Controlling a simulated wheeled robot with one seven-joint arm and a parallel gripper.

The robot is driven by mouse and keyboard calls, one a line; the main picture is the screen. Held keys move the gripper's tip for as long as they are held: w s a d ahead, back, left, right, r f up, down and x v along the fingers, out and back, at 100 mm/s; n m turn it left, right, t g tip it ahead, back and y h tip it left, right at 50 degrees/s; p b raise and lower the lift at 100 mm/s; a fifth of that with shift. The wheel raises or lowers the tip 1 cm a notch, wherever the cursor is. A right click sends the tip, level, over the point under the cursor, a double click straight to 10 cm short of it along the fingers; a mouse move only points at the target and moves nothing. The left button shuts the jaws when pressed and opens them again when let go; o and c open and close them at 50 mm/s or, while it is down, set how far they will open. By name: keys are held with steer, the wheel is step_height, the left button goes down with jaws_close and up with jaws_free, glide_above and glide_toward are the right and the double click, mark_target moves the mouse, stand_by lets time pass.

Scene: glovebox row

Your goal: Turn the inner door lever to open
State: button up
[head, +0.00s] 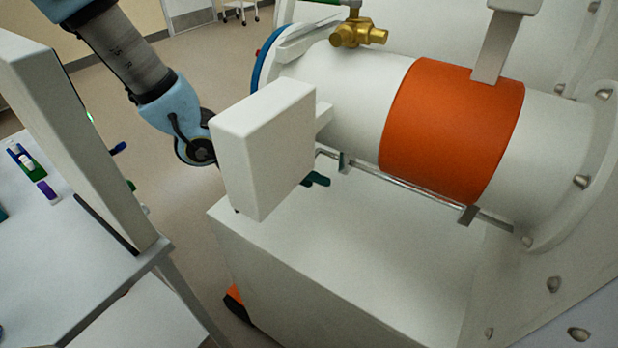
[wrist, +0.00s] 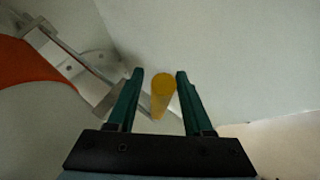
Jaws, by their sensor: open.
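In the wrist view, a yellow rod-shaped handle (wrist: 162,92) stands between the two dark green fingers of my gripper (wrist: 160,76). It looks like the lever, but its base and pivot are not clear. My gripper is open around it, with a gap at the left finger and a very small one or none at the right. In the head view, the green fingertips of my gripper (head: 317,181) show past the white box, below the white chamber tube (head: 350,85). The yellow handle is hidden there, and I cannot see the inner door itself.
A white box (head: 262,150) hides part of my gripper. The tube has an orange band (head: 452,130), a brass valve (head: 358,32) on top and a thin metal rail (head: 400,186) along its underside. A white cabinet (head: 350,240) lies below. A worktable (head: 60,265) stands at left.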

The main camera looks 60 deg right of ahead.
steer(key=p+v, duration=0.1)
steer(key=v, duration=0.9)
steer(key=shift+w+a+r+p, duration=0.2)
steer(key=shift+a+r+p, duration=0.05)
steer(key=shift+p, duration=0.1)
steer(key=shift+f, duration=0.15)
